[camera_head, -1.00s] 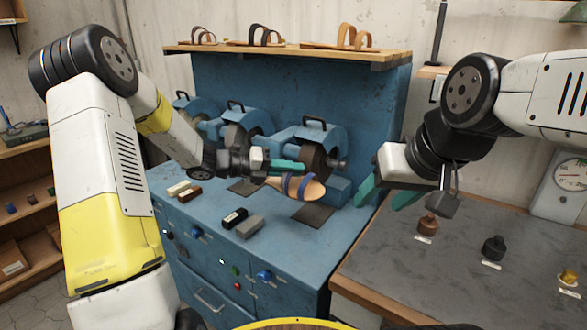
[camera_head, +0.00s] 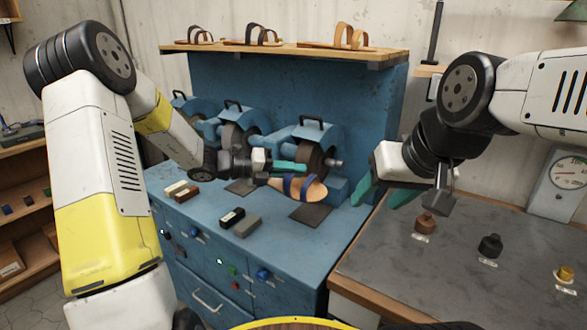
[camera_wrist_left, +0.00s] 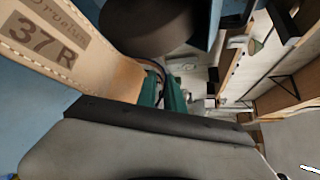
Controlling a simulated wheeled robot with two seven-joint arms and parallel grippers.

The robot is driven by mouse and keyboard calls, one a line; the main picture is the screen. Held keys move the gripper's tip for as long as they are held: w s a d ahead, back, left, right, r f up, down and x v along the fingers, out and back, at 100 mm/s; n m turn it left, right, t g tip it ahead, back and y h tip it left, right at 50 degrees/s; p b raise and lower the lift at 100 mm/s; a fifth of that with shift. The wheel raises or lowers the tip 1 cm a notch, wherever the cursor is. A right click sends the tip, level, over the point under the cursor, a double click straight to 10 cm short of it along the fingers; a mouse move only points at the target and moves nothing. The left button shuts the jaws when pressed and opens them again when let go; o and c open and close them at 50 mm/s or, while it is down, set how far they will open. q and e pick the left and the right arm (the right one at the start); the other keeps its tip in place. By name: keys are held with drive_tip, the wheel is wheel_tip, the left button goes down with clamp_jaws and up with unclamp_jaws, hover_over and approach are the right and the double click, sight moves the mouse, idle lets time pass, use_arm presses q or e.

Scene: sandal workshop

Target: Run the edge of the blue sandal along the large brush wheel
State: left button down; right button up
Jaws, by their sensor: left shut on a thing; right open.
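The blue sandal (camera_head: 313,191) has a tan sole and blue straps. My left gripper (camera_head: 293,173) is shut on it and holds it above the blue bench, in front of the right-hand wheel. In the left wrist view the sandal's sole (camera_wrist_left: 45,45) is marked "37 R", with the green fingers (camera_wrist_left: 165,95) beside it. The large dark wheel (camera_head: 313,162) sits in the blue machine at right; it also shows close by in the left wrist view (camera_wrist_left: 150,22). I cannot tell whether sandal and wheel touch. My right gripper (camera_head: 385,190) is open and empty, right of the bench.
Two more blue machines (camera_head: 238,130) stand to the left. Small blocks (camera_head: 247,226) lie on the bench (camera_head: 290,245). A shelf (camera_head: 290,50) holds several sandals above. The grey table (camera_head: 455,265) at right carries small bottles. A dark mat (camera_head: 310,214) lies below the sandal.

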sight(313, 176)
use_arm(q)
drive_tip(key=shift+s+d+r, duration=0.1)
drive_tip(key=shift+d, duration=0.15)
drive_tip(key=shift+s+d, duration=0.35)
drive_tip(key=shift+d, duration=0.2)
drive_tip(key=shift+d, duration=0.1)
idle(1.5)
drive_tip(key=shift+s+d+g, duration=0.2)
drive_tip(key=shift+d+g, duration=0.1)
drive_tip(key=shift+d, duration=0.4)
drive_tip(key=shift+w+d, duration=0.1)
drive_tip(key=shift+w, duration=0.1)
idle(1.3)
drive_tip(key=shift+s+d, duration=0.1)
drive_tip(key=shift+d, duration=0.15)
drive_tip(key=shift+s+d, duration=0.2)
drive_tip(key=shift+d, duration=0.35)
